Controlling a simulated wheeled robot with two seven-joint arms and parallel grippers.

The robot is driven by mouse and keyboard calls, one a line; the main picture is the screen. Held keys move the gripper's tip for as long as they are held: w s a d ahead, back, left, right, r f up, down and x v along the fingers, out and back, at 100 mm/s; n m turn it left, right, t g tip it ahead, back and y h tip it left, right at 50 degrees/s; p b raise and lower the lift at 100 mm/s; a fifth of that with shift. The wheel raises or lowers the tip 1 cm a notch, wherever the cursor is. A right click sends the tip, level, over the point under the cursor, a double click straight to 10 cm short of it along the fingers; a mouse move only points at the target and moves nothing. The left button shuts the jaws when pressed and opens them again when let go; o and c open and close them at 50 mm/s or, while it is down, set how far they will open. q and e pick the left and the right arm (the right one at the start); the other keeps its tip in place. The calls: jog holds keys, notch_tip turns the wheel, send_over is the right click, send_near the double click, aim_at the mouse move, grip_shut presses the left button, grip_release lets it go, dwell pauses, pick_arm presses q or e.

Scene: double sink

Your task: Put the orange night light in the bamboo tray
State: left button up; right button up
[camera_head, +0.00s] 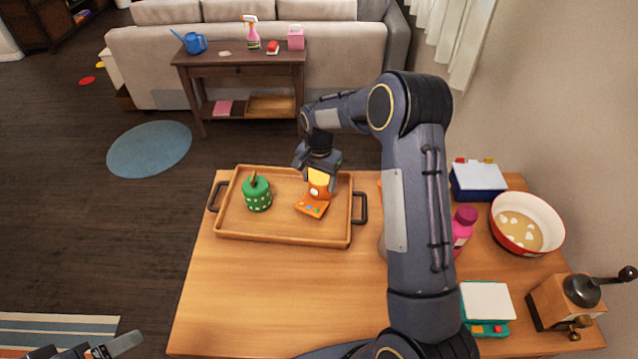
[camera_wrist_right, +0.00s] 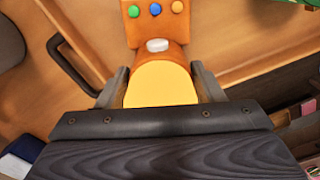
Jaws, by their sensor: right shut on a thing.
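The orange night light (camera_head: 314,193) has a yellow top and an orange base with coloured buttons. It is inside the outline of the bamboo tray (camera_head: 283,238), in its right half; I cannot tell whether its base touches the tray floor. My right gripper (camera_head: 318,172) is above it, shut on its upper part. In the right wrist view the night light (camera_wrist_right: 160,70) is between the two fingers, with tray surface behind. A green lidded jar-like object (camera_head: 257,194) stands in the tray's left half. My left gripper (camera_head: 112,347) is only partly visible at the bottom left edge.
Right of my right arm are a pink bottle (camera_head: 463,226), a blue and white box (camera_head: 477,182), a red and cream bowl (camera_head: 527,222), a teal scale-like object (camera_head: 487,305) and a grinder (camera_head: 566,303). The table's (camera_head: 270,295) front left area is clear.

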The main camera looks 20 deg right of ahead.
jog(key=shift+f, duration=0.45)
pick_arm(q)
jog(key=shift+f, duration=0.2)
pick_arm(e)
jog(key=shift+r, duration=0.15)
jog(key=shift+f, duration=0.25)
jog(key=o, duration=1)
pick_arm(q)
jog(key=shift+f, duration=0.15)
